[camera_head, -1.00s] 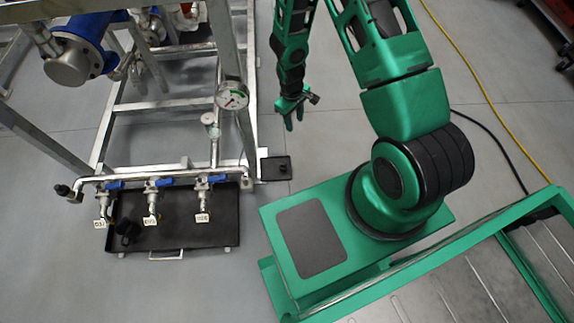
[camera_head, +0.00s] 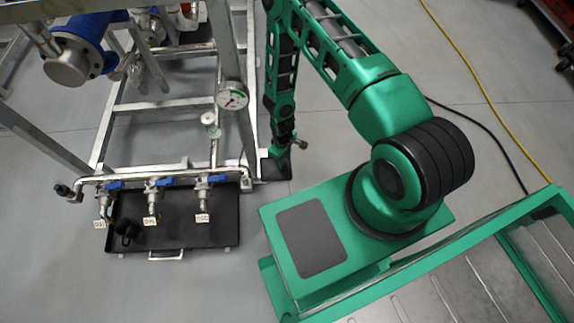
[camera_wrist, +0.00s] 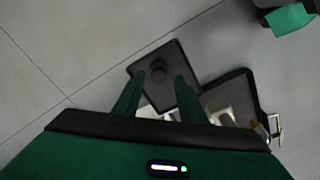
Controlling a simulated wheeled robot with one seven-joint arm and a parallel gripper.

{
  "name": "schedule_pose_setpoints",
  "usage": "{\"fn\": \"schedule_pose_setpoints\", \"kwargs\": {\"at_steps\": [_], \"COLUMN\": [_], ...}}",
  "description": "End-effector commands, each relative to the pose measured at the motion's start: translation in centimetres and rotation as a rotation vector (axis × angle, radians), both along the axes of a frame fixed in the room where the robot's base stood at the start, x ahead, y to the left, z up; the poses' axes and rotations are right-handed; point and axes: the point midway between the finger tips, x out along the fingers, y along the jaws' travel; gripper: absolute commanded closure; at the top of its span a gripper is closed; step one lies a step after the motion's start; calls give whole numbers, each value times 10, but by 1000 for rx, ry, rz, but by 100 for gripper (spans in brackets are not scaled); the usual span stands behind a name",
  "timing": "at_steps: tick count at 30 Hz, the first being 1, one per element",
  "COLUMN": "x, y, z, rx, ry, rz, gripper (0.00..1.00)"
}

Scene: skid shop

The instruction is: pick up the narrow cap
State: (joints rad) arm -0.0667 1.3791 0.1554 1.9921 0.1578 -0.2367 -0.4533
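A small dark round cap (camera_wrist: 158,72) stands on a small dark square tray (camera_wrist: 139,66) on the floor. In the wrist view it shows between the fingers of my gripper (camera_wrist: 160,78), which are apart and empty. In the head view my gripper (camera_head: 281,170) is over that small tray, hiding the cap and most of the tray. Two black caps (camera_head: 127,230) also sit close together at the left of the large drip tray (camera_head: 180,239). I cannot tell from size alone which cap is the narrow one.
The large tray lies under tagged blue-handled valves (camera_head: 157,183) on a metal pipe frame (camera_head: 246,125). A gauge (camera_head: 232,96) rises near my arm. Grey floor (camera_head: 345,135) is free right of the frame. A yellow cable (camera_head: 475,80) runs along the right.

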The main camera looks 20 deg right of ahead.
Motion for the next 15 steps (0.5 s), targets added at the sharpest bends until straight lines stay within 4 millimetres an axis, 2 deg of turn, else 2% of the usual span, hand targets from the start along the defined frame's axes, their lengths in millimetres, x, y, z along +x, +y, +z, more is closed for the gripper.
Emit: {"fn": "schedule_pose_setpoints", "kwargs": {"at_steps": [5,15], "x": [0,-1], "y": [0,-1], "z": [-10,-50], "rx": [0,-1], "ry": [0,-1], "rz": [-1,0], "gripper": [62,62]}}
